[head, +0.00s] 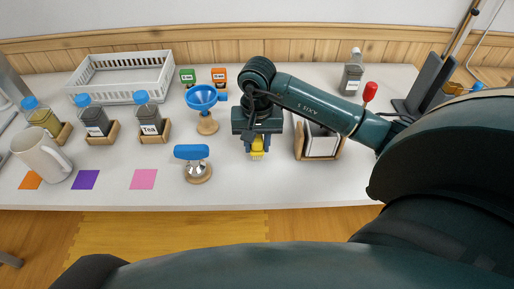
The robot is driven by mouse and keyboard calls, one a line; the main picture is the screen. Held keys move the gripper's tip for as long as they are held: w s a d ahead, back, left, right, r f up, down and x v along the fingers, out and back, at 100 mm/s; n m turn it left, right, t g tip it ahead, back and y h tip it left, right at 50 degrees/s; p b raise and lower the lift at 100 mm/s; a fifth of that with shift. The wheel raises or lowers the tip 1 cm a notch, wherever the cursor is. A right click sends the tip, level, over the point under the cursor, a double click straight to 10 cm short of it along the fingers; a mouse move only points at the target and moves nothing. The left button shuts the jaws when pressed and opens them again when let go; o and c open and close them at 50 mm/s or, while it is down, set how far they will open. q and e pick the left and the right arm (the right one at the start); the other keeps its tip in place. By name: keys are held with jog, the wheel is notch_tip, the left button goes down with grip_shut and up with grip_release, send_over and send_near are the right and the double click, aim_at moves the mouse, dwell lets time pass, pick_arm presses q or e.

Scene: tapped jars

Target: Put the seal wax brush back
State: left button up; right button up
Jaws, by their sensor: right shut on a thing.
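My right gripper (257,138) reaches in from the right over the middle of the white table and points down. It is shut on a small yellow thing (257,148), which shows just below the fingers. I cannot tell for certain that this is the seal wax brush, as the gripper hides most of it. I also cannot tell whether its lower end touches the table. A wooden holder with white sheets or panels (321,143) stands just right of the gripper, partly under my arm. My left gripper is not in view.
A blue funnel (202,97) on a wooden stand and a blue-handled tool (191,153) stand left of the gripper. Several blue-lidded jars (150,121), a white mug (41,155) and a white basket (121,78) are further left. A grey bottle (352,76) stands behind my arm.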

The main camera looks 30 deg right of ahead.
notch_tip(320, 180, down, 2)
jog(key=shift+f, duration=0.25)
jog(key=shift+f, duration=0.25)
jog(key=o, duration=0.9)
jog(key=shift+r, duration=0.1)
